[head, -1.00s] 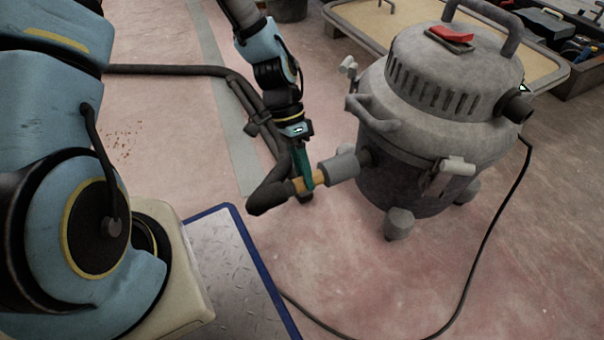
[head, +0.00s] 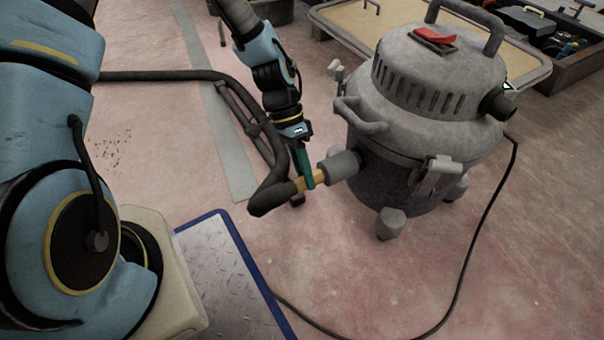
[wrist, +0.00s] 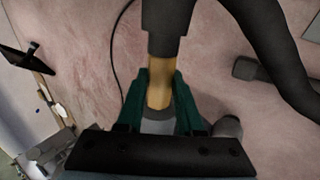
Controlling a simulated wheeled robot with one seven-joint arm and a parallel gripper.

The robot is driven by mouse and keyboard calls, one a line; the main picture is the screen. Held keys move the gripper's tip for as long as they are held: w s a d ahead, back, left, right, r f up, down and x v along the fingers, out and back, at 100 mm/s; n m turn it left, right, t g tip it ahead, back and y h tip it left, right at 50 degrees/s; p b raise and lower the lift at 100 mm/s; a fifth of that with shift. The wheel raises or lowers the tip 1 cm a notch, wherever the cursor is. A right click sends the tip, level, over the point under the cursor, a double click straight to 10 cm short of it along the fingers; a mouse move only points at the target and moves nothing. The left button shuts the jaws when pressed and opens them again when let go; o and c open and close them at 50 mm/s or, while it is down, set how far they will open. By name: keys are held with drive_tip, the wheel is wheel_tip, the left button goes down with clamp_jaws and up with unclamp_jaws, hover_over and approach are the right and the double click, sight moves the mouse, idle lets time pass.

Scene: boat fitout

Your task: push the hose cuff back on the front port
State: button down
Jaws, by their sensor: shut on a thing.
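The grey canister vacuum (head: 400,130) stands upright on the floor at right of the head view. The hose cuff, a grey cylinder (head: 338,168) with a tan band (head: 318,177), is at the vacuum's left side, in line with the dark front port (head: 364,160). The cuff's end is at or very near the port; I cannot tell how far it is on. The dark hose (head: 268,196) bends away from the band. My gripper (head: 308,180) is shut around the tan band. In the wrist view the green fingers flank the band (wrist: 160,92), with the dark hose end (wrist: 170,30) above.
The hose loops back across the floor (head: 170,75) on the left. A black cable (head: 480,225) curves over the floor in front of the vacuum. A tan-topped tray (head: 345,22) and a toolbox (head: 540,40) stand behind. A blue-edged metal plate (head: 225,285) is at the lower middle.

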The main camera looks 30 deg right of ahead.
drive_tip(key=shift+d, duration=0.85)
drive_tip(key=shift+d, duration=0.25)
drive_tip(key=shift+d, duration=0.1)
drive_tip(key=c, duration=1)
unclamp_jaws()
drive_tip(key=o, duration=0.5)
drive_tip(key=shift+s, duration=0.1)
drive_tip(key=shift+o, duration=0.2)
